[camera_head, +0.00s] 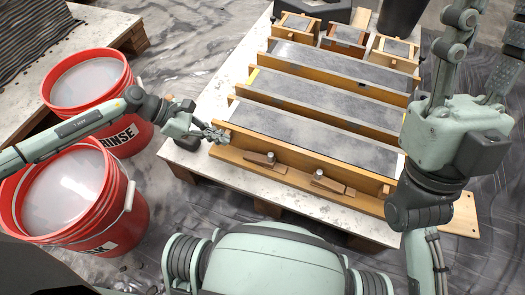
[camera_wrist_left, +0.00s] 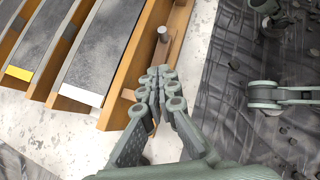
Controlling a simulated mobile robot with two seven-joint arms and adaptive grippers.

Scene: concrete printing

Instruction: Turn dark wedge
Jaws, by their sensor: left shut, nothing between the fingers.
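My left gripper (camera_head: 217,135) is shut and empty at the left end of the wooden formwork's front board (camera_head: 295,176). In the left wrist view its closed fingers (camera_wrist_left: 163,88) are beside the board's end, close to a wooden wedge (camera_wrist_left: 167,53) by a grey metal peg (camera_wrist_left: 162,34). In the head view two wooden wedges lie along the front board, a left one (camera_head: 258,158) and a right one (camera_head: 328,183), each by a peg. I cannot tell which one is the dark wedge. My right gripper (camera_head: 490,30) is open and empty, raised at the right.
Concrete-filled troughs (camera_head: 315,135) stand on the pale table (camera_head: 208,165). Small filled moulds (camera_head: 345,36) are at its back. Two red buckets of grey liquid, a near one (camera_head: 110,215) and a far one (camera_head: 126,130), stand at the left, under my left arm.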

